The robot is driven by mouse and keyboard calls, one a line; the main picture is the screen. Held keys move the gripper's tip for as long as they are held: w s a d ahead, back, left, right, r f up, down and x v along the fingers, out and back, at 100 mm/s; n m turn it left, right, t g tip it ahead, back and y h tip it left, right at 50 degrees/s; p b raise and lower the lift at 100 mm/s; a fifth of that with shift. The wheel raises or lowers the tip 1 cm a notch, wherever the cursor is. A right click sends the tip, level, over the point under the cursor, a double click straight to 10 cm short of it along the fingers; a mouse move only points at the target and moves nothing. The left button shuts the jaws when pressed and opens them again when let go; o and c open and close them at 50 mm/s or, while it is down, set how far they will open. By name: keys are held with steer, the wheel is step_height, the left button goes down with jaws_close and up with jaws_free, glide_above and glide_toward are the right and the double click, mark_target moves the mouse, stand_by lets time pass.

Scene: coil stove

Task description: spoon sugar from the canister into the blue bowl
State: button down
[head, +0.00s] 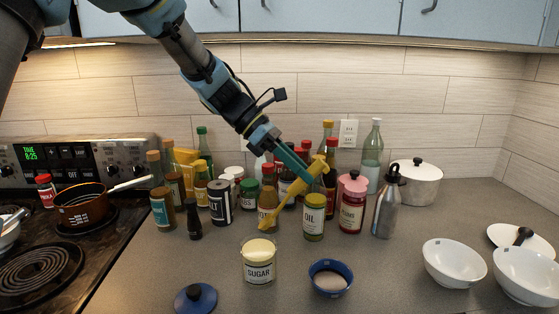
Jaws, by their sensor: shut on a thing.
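The glass sugar canister (259,270), labelled SUGAR, stands open on the counter with pale sugar near its top. The blue bowl (331,290) sits just to its right, with a pale surface inside; I cannot tell whether that is sugar. My gripper (312,175) is shut on a yellow spoon (285,205). Whether the spoon carries anything cannot be made out.
A blue lid (196,299) lies left of the canister. Several bottles and jars, including an OIL jar (314,222), crowd behind. A steel bottle (386,208) and white bowls (454,263) stand right. The stove (45,265) with a copper pan (82,208) is left.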

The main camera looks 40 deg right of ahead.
mark_target(291, 190)
steer(key=shift+w+f, duration=0.25)
steer(key=shift+w, duration=0.05)
steer(key=shift+w+a+f+b, duration=0.2)
steer(key=shift+a+f+b, duration=0.05)
steer(key=shift+f+b, duration=0.6)
steer(key=shift+w+a+f+b, duration=0.25)
steer(key=shift+f+b, duration=0.55)
steer(key=shift+b, duration=0.1)
steer(key=shift+w+a+f+b, duration=0.2)
steer(key=shift+a+f+b, duration=0.05)
steer(key=shift+f+b, duration=0.6)
steer(key=shift+r+b, duration=0.35)
steer(key=shift+b, duration=0.05)
steer(key=shift+s+d, duration=0.1)
steer(key=s+d+f+n+t+y+p, duration=0.1)
steer(key=s+d+f+t+y+p, duration=0.1)
steer(key=s+d+t+y+p, duration=0.2)
steer(key=shift+s+d+f+t+y+p, duration=0.35)
steer(key=shift+t+y+p, duration=0.55)
steer(key=shift+p, duration=0.6)
